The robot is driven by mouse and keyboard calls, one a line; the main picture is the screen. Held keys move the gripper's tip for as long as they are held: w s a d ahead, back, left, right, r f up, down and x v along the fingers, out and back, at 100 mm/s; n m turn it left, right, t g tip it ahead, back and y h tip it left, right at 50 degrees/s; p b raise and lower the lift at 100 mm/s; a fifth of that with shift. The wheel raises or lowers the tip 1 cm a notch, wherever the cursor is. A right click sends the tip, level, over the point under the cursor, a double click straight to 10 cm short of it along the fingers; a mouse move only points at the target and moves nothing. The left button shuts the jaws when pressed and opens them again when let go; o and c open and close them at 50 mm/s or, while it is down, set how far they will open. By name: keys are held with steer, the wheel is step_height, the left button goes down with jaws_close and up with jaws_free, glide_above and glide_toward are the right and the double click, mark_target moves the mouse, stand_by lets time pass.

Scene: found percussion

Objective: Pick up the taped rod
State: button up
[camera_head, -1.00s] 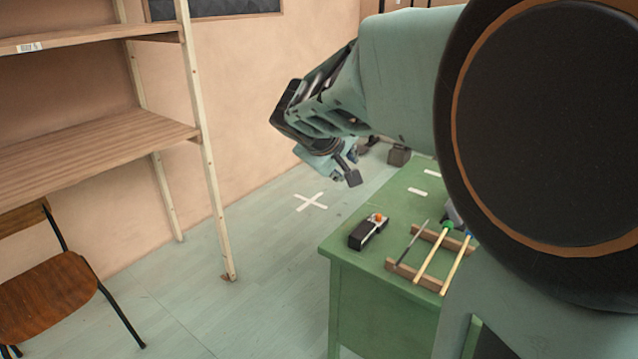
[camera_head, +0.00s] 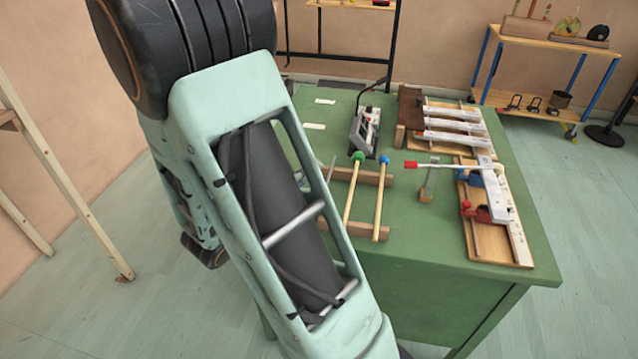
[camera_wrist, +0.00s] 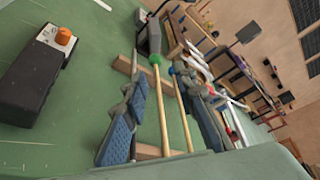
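No rod is plainly marked as taped. A thin grey rod (camera_head: 333,168) lies at the left of the wooden rack, partly hidden by my arm. A pale rod with a red end (camera_head: 440,165) reaches left from the clamp fixture; whether the red is tape I cannot tell. A green-headed stick (camera_head: 352,187) and a blue-headed stick (camera_head: 380,195) lie across the rack. My gripper (camera_wrist: 163,95) is open, its blue-padded fingers spread, with the two sticks showing between them in the wrist view. Nothing is held. In the head view my arm hides the gripper.
The green table (camera_head: 430,255) carries a grey device (camera_head: 365,130), a small metal-and-wood block (camera_head: 429,183), white bars on a wooden frame (camera_head: 450,125) and a red-and-blue clamp fixture (camera_head: 490,210). A black box with an orange knob (camera_wrist: 40,75) is near my gripper. A shelf cart (camera_head: 550,40) stands behind.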

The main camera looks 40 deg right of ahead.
steer(key=b, duration=0.3)
glide_toward(326, 186)
steer(key=shift+w+d+f, duration=0.2)
steer(key=shift+w+d, duration=0.1)
steer(key=shift+d, duration=0.15)
steer(key=shift+w+d+f, duration=0.2)
steer(key=shift+w+d, duration=0.05)
steer(key=shift+d, duration=0.2)
steer(key=b+x, duration=0.1)
steer(key=x, duration=0.6)
steer(key=shift+w+d, duration=0.15)
steer(key=shift+d, duration=0.1)
jaws_close()
steer(key=shift+r, duration=0.1)
